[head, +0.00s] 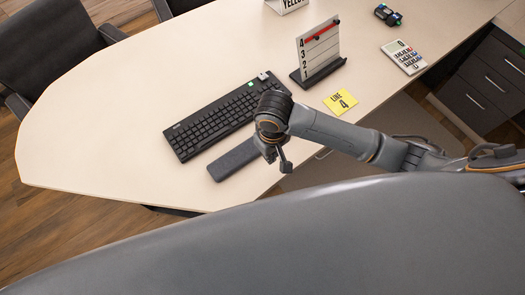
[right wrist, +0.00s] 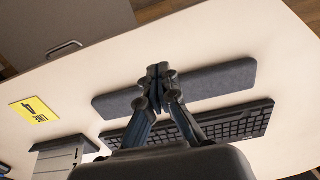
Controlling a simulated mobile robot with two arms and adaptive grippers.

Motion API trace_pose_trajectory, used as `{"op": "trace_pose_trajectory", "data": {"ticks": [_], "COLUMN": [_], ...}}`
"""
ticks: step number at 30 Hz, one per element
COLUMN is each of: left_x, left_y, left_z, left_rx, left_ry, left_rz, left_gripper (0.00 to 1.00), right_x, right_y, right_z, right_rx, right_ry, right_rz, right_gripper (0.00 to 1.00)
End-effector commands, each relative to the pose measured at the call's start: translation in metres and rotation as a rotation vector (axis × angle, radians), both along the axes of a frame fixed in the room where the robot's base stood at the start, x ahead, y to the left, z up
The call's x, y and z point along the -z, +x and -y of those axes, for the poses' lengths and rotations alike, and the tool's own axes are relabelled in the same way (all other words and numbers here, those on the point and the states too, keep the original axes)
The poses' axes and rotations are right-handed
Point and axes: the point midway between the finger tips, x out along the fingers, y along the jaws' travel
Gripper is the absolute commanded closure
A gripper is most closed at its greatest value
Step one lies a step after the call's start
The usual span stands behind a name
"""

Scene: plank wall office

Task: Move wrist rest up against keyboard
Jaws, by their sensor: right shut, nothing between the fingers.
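The black keyboard (head: 215,118) lies on the cream table and also shows in the right wrist view (right wrist: 240,122). The dark grey wrist rest (head: 232,160) lies along its front side, roughly parallel, with a strip of bare table between them. The rest also shows in the right wrist view (right wrist: 218,82). My right gripper (head: 285,166) is shut and empty at the rest's right end, on the table-edge side. In the right wrist view its fingertips (right wrist: 158,72) cover part of the rest; I cannot tell whether they touch it. My left gripper is not in view.
A yellow note (head: 341,101), a black-based sign stand (head: 320,75) and a calculator (head: 403,57) lie right of the keyboard. A dark gadget (head: 388,15) lies farther back. The table's front edge is close to the rest. The table left of the keyboard is clear.

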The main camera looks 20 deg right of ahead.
Motion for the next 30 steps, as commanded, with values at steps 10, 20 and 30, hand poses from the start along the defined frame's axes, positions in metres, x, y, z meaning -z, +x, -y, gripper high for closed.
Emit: {"op": "trace_pose_trajectory", "data": {"ticks": [10,20,30], "left_x": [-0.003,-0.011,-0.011], "left_y": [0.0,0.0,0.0], "left_z": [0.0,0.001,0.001], "left_rx": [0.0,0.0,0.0], "left_ry": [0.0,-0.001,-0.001], "left_rz": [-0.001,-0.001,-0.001], "left_gripper": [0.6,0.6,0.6], "right_x": [0.075,0.072,0.073], "right_y": [0.0,0.037,0.039], "right_z": [0.001,-0.012,-0.012], "right_rx": [0.0,-0.002,-0.001], "right_ry": [-0.002,-0.001,-0.001], "right_rz": [0.0,0.004,0.004], "right_gripper": [1.0,1.0,1.0]}}
